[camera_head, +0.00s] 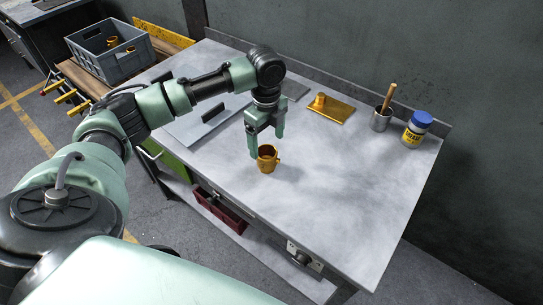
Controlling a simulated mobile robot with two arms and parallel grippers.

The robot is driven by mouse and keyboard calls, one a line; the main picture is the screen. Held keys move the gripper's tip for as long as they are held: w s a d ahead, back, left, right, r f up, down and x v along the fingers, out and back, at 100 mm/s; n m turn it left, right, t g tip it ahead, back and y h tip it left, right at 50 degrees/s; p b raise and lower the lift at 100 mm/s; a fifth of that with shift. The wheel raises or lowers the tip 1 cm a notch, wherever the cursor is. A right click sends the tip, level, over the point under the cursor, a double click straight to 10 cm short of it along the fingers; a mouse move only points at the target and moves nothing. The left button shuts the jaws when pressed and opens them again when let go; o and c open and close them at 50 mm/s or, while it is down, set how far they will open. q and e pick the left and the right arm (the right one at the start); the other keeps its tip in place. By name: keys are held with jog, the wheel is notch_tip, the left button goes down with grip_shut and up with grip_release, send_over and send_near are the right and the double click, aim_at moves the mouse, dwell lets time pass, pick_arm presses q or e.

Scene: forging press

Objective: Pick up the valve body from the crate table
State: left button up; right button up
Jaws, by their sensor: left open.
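A brass valve body (266,159), a short hollow piece with its opening up, stands on the grey metal worktable (330,190). My left gripper (266,146) points down just above and behind it, with its fingers apart. One finger comes down close to the valve body's left rim; I cannot tell whether it touches. More brass pieces (112,42) lie in a grey crate (96,66) on the wooden-topped table (77,77) at the upper left. My right gripper is not in view.
A brass plate with a knob (333,109), a metal cup with a wooden-handled tool (380,120) and a blue-lidded jar (416,129) stand along the back. A flat grey plate with a dark handle (208,121) lies left of the gripper. The table's front right is clear.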

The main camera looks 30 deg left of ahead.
aim_at(267, 154)
pick_arm(q)
jog(key=shift+s+f, duration=0.25)
jog(key=shift+f, duration=0.15)
notch_tip(267, 154, down, 4)
jog(key=shift+w+f+p, duration=0.1)
jog(key=shift+f+p, duration=0.15)
jog(key=shift+p, duration=0.35)
jog(key=shift+w+f, duration=0.1)
jog(key=shift+f, duration=0.1)
jog(key=shift+r, duration=0.1)
grip_shut()
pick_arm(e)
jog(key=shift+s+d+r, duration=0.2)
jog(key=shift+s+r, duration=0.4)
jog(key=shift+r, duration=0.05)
